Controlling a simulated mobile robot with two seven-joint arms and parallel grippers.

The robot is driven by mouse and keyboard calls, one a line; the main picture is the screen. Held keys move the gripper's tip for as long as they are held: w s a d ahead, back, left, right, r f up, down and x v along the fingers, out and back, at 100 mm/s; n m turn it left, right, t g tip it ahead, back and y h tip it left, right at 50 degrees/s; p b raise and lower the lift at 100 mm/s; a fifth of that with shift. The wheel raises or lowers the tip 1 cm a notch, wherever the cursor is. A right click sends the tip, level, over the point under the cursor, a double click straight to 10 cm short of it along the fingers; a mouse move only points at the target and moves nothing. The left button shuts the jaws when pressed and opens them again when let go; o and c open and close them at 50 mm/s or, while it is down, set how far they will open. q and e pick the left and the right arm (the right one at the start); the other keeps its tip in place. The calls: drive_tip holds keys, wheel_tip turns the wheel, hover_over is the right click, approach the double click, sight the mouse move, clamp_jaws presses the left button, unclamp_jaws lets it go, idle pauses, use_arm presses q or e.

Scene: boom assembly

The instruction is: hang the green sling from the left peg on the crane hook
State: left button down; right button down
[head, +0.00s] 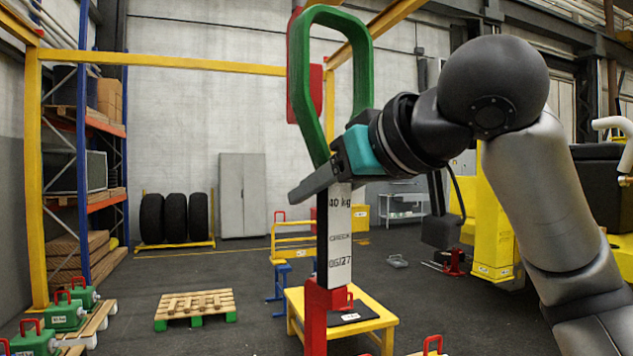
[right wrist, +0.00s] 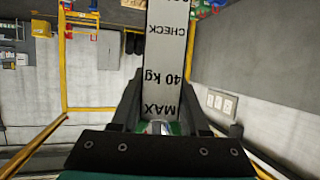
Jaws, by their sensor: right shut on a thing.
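The green sling shows as a tall green loop (head: 362,70) at the upper middle of the head view. A white tag strip (head: 340,235) reading "40 kg" hangs below it, with a red end piece (head: 317,305) at the bottom. My right gripper (head: 325,178) is shut on the sling where the loop meets the strip, holding it upright. The right wrist view shows the strip (right wrist: 166,50) between the fingers. A red part (head: 299,70) stands behind the loop's left side; I cannot tell whether it is the crane hook. The left peg cannot be made out. My left gripper is not in view.
A yellow table (head: 375,323) stands below the sling. A yellow frame (head: 170,62) spans the back and left. Green weights (head: 65,313) and a pallet (head: 195,303) are at lower left. Shelving (head: 83,150) lines the left. Floor between them is clear.

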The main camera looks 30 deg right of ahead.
drive_tip(key=w+d+f+b, duration=0.1)
drive_tip(key=w+f, duration=0.1)
drive_tip(key=w, duration=0.4)
drive_tip(key=w+d+f+b, duration=0.1)
drive_tip(key=w+f+b, duration=0.1)
drive_tip(key=w, duration=0.3)
drive_tip(key=shift+w+d+f+b, duration=0.3)
drive_tip(key=shift+w+d+f, duration=0.1)
drive_tip(key=shift+f, duration=0.45)
idle(1.3)
idle(0.7)
